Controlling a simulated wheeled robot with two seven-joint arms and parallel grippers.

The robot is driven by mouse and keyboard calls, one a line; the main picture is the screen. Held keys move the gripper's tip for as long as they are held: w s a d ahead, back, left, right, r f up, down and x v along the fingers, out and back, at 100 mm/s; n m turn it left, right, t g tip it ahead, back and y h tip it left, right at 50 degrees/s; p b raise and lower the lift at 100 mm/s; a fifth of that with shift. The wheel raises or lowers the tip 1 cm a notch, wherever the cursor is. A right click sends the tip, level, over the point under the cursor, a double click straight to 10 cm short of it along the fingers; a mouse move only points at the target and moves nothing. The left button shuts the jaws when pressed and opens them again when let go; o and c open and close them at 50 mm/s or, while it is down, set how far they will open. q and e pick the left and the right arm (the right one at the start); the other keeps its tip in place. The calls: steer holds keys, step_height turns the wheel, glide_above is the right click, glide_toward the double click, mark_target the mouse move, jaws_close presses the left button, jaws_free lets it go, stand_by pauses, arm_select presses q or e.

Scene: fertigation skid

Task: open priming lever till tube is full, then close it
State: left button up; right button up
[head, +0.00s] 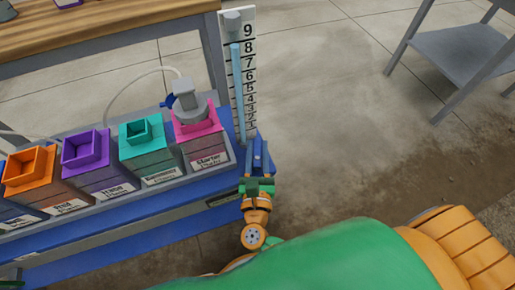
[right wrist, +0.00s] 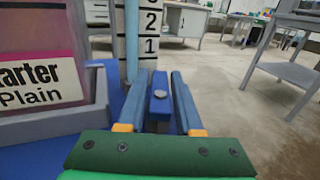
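The sight tube (head: 237,95) stands at the skid's right end before a white number scale. Its light blue column reaches from the bottom to about between 8 and 9, below a grey cap (head: 232,21). The tube's lower part shows in the right wrist view (right wrist: 131,40). The blue priming lever (right wrist: 160,108), with a round grey button, lies between the fingers of my right gripper (right wrist: 162,75). The fingers are apart, with narrow gaps beside the lever. In the head view the right gripper (head: 259,150) is just right of the tube's foot.
Pink (head: 198,122), teal (head: 143,133), purple (head: 85,148) and orange (head: 29,167) topped tanks stand in a row left of the tube. A grey pump head (head: 188,103) sits on the pink one. Open floor lies right; a grey table (head: 460,52) stands beyond.

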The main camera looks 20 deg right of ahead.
jaws_close()
steer(key=shift+a+r+n+t+y+p, duration=0.1)
steer(key=shift+r+n+t+y+p, duration=0.2)
steer(key=shift+n+y+p, duration=0.75)
steer(key=shift+a+f+n+y, duration=0.15)
steer(key=shift+n+y, duration=0.3)
steer(key=shift+y, duration=0.8)
steer(key=shift+w+f+n+y, duration=0.1)
steer(key=shift+n+y, duration=0.3)
steer(key=shift+y, duration=0.2)
steer(key=shift+a+n+y, duration=0.2)
steer(key=shift+n+y, duration=0.2)
steer(key=shift+y, duration=0.3)
steer(key=shift+o, duration=2.2)
jaws_free()
arm_select(q)
steer(key=shift+s+d+r, duration=0.4)
steer(key=shift+s+r, duration=0.1)
steer(key=shift+r, duration=0.25)
arm_select(e)
steer(key=shift+o, duration=0.2)
arm_select(q)
steer(key=shift+a, duration=0.1)
